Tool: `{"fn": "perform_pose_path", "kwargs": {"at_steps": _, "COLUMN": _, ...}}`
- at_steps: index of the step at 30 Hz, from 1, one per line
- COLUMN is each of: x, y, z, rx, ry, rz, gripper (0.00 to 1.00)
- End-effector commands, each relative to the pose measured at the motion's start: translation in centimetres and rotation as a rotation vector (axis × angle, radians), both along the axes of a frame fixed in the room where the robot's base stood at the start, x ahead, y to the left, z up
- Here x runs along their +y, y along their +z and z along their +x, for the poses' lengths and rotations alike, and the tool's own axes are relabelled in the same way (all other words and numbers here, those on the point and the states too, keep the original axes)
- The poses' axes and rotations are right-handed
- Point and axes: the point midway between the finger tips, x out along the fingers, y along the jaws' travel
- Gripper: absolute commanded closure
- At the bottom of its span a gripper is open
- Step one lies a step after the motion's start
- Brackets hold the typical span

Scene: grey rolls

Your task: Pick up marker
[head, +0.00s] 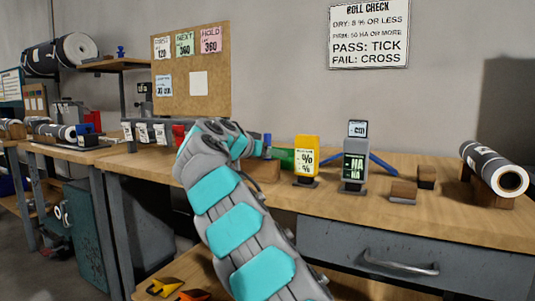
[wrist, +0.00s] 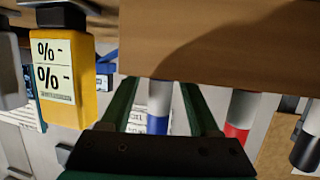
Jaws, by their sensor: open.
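A marker with a white barrel and blue end (wrist: 158,108) stands in a wooden block (wrist: 235,45) in the wrist view, which looks upside down. My gripper (wrist: 158,92) is open, its two green fingers on either side of this marker with small gaps. A red-ended marker (wrist: 240,115) stands beside it, outside the fingers, and a black-ended one (wrist: 307,140) is farther right. In the head view, the blue end (head: 267,145) shows above the block (head: 262,169), beside a green finger (head: 285,158). My arm hides part of this area.
A yellow meter (head: 306,160) and a grey meter (head: 354,165) stand right of my gripper on the workbench (head: 330,195). Small wooden blocks (head: 403,192) and a grey roll (head: 492,167) on supports are farther right. The bench front between them is clear.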

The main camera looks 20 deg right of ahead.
Motion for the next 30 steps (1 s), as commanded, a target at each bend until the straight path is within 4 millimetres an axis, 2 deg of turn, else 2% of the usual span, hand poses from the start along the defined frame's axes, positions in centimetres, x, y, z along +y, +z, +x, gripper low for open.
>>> {"fn": "perform_pose_path", "kwargs": {"at_steps": 8, "x": -0.48, "y": -0.2, "z": 0.24, "rx": 0.001, "ry": 0.0, "rz": 0.0, "gripper": 0.38}}
{"fn": "perform_pose_path", "kwargs": {"at_steps": 24, "x": -0.5, "y": -0.24, "z": 0.23, "rx": 0.002, "ry": -0.001, "rz": 0.0, "gripper": 0.99}}
{"fn": "perform_pose_path", "kwargs": {"at_steps": 30, "x": -0.5, "y": -0.24, "z": 0.23, "rx": 0.002, "ry": -0.001, "rz": 0.0, "gripper": 1.0}}
